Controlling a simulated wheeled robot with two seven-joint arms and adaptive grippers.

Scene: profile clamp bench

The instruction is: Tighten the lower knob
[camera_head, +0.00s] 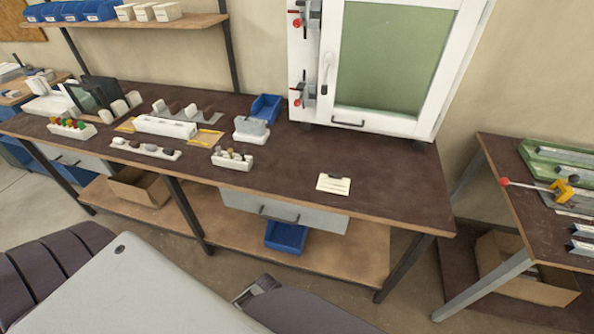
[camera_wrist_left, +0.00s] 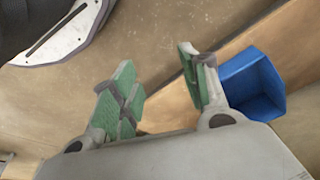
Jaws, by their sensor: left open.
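Two clamps with red knobs are mounted on the left side of the white-framed cabinet with a green panel (camera_head: 392,62). The lower red knob (camera_head: 297,102) sits at the lower clamp (camera_head: 307,92); the upper red knob (camera_head: 297,22) is near the top edge of the head view. How tight either knob is cannot be told. My left gripper (camera_wrist_left: 158,65) is open and empty in the left wrist view, with green pads on its fingers. It is low by the bench's lower shelf, well away from the knobs. My right gripper is not identifiable in either view.
The dark bench top (camera_head: 400,180) is clear in front of the cabinet except for a small card (camera_head: 333,184). A blue bin (camera_head: 286,237) is on the lower shelf and shows beside my left gripper (camera_wrist_left: 250,85). A side table with a red-knobbed yellow clamp (camera_head: 565,190) stands right.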

